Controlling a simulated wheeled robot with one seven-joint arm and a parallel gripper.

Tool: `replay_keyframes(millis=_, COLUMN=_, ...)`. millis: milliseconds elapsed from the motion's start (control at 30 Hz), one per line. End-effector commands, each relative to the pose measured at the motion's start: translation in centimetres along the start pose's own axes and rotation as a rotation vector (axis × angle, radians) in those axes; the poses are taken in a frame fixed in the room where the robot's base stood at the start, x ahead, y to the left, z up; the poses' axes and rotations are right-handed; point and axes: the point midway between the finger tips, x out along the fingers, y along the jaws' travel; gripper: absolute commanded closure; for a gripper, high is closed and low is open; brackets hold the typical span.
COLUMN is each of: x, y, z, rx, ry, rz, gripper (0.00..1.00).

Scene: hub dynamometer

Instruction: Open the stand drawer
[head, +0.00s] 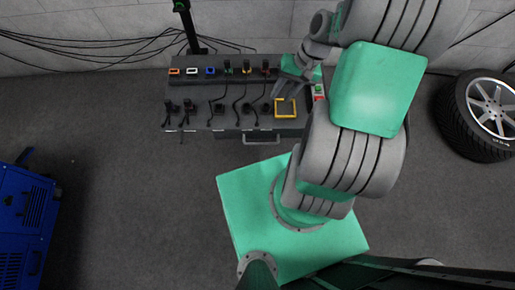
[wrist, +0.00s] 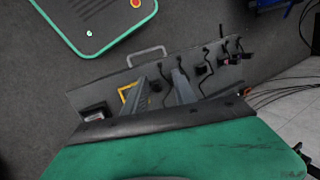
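The handle also shows in the wrist view (wrist: 147,52), beyond my fingertips. The drawer looks shut, though its front is mostly hidden from above. My gripper (head: 289,88) is over the right part of the stand top, near a yellow square frame (head: 286,107). In the wrist view my gripper (wrist: 160,82) has its fingers apart with nothing held, clear of the handle.
Several coloured sockets and black cables (head: 240,97) cover the stand top. A box with red and green buttons (head: 318,92) is at its right end. A wheel (head: 486,112) is at the right, a blue machine (head: 28,215) at the left. Floor before the stand's left part is clear.

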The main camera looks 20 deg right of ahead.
Motion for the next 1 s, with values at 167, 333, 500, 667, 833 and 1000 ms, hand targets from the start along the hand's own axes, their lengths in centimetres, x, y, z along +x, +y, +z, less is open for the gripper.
replay_keyframes(millis=167, x=16.0, y=9.4, z=0.6, rx=0.31, ry=-0.076, rz=-0.426, gripper=0.67)
replay_keyframes(millis=333, x=24.8, y=11.5, z=2.3, rx=0.535, ry=-0.009, rz=-0.845, gripper=0.67)
replay_keyframes(millis=500, x=27.0, y=11.1, z=2.7, rx=0.62, ry=0.059, rz=-1.041, gripper=0.67)
replay_keyframes(millis=667, x=27.5, y=10.0, z=2.4, rx=0.631, ry=0.07, rz=-1.072, gripper=0.67)
replay_keyframes(millis=833, x=29.2, y=7.4, z=1.3, rx=0.628, ry=0.065, rz=-1.069, gripper=0.67)
replay_keyframes(millis=1000, x=30.5, y=5.2, z=0.3, rx=0.628, ry=0.068, rz=-1.068, gripper=0.67)
